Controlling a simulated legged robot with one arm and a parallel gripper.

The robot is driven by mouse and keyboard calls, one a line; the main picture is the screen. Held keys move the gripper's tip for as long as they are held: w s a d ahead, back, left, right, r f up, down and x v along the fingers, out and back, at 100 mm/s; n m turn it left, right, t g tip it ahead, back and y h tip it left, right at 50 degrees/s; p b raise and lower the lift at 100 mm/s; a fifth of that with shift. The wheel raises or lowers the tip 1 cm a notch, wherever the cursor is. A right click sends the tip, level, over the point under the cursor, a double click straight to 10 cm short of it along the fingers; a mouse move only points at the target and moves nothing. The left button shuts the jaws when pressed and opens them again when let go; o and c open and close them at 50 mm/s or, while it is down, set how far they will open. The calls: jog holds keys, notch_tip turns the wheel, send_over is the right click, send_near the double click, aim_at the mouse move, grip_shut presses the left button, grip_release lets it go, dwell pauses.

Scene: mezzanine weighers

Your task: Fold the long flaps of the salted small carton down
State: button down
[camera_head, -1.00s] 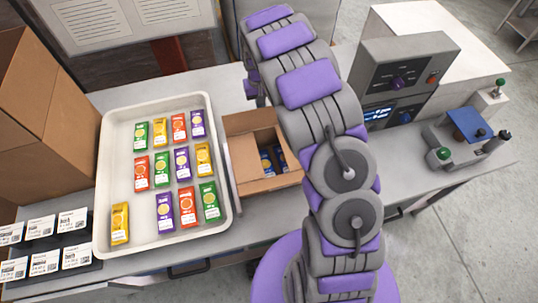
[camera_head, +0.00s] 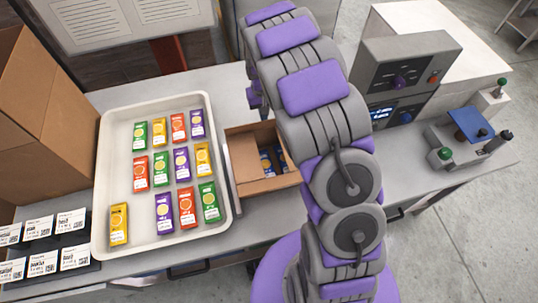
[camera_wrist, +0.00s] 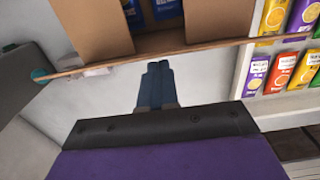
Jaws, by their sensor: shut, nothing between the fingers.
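The small carton (camera_head: 243,158) is an open brown box between the white tray and my arm, with several blue packets (camera_head: 266,162) inside. Its right side is hidden behind my arm in the head view. In the wrist view a carton flap (camera_wrist: 220,42) shows nearly edge-on as a long thin strip across the opening, with brown board and blue packets (camera_wrist: 166,8) beyond it. My gripper (camera_wrist: 157,66) is shut and empty, its blue fingertips close to this strip; I cannot tell whether they touch. The head view hides my gripper behind the arm.
A white tray (camera_head: 115,243) with several coloured packets lies left of the carton. A large brown box (camera_head: 45,125) and label cards (camera_head: 72,222) stand farther left. A grey machine (camera_head: 415,60) and a small device with a blue plate (camera_head: 468,124) are at right.

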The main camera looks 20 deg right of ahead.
jog(key=s, duration=0.3)
jog(key=shift+s+f+b, duration=0.15)
jog(key=shift+f+b, duration=0.15)
jog(key=shift+b, duration=0.05)
jog(key=shift+s+f+b, duration=0.4)
jog(key=shift+s+f, duration=0.65)
jog(key=shift+s, duration=0.15)
